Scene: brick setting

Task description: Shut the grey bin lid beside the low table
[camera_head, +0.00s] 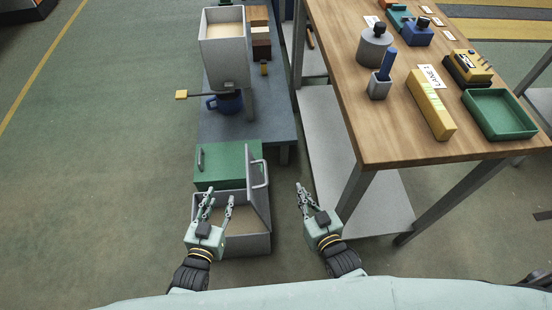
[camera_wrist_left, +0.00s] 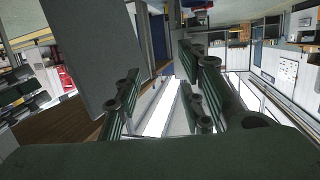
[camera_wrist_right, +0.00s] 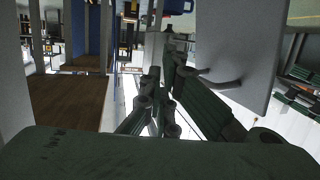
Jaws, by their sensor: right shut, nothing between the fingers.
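The grey bin (camera_head: 246,244) stands on the floor in front of the low blue-grey table (camera_head: 272,122). Its lid (camera_head: 257,192) is up, standing nearly upright along the bin's right side, with a handle on its outer face. The lid also shows as a grey panel in the left wrist view (camera_wrist_left: 100,65) and, with its handle, in the right wrist view (camera_wrist_right: 235,45). My left gripper (camera_head: 219,197) is open and empty over the bin's opening, left of the lid. My right gripper (camera_head: 302,192) is shut and empty, right of the lid and apart from it.
A green bin (camera_head: 225,166) with its lid down stands just behind the grey one. A grey hopper (camera_head: 224,55) and a blue mug (camera_head: 221,105) stand on the low table. The wooden workbench (camera_head: 390,140) stands close to the right. The floor on the left is clear.

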